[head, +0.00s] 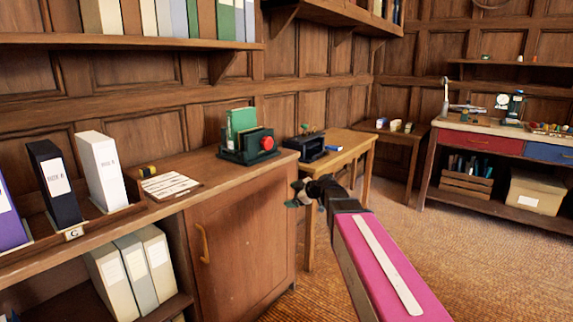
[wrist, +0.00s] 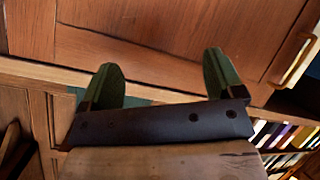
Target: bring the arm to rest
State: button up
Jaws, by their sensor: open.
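My arm, a pink link with a pale stripe, reaches up from the bottom of the head view. My gripper (head: 299,193) is at its end, in front of the right edge of the wooden cabinet (head: 240,230) and below its top. In the wrist view, the two green fingers of my gripper (wrist: 163,85) stand wide apart with nothing between them. Wooden panels and a cabinet handle (wrist: 298,58) show beyond the fingers. The gripper is open and empty.
On the cabinet top stand a green holder with a red knob (head: 249,146), a white labelled sheet (head: 170,185) and upright binders (head: 101,168). A small table (head: 345,153) with a dark device (head: 305,147) stands behind the gripper. The floor (head: 465,250) to the right is clear.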

jog(key=s+d+f+m+g+h, duration=0.3)
jog(key=s+d+f+m+h, duration=0.2)
jog(key=s+d+f+m, duration=0.3)
jog(key=s+d+f+m+g+h, duration=0.4)
jog(key=s+d+f+m, duration=0.4)
jog(key=s+f, duration=0.7)
jog(key=shift+s+d+m+h, duration=0.3)
jog(key=shift+s+m+h, duration=0.05)
jog(key=shift+m+h, duration=0.25)
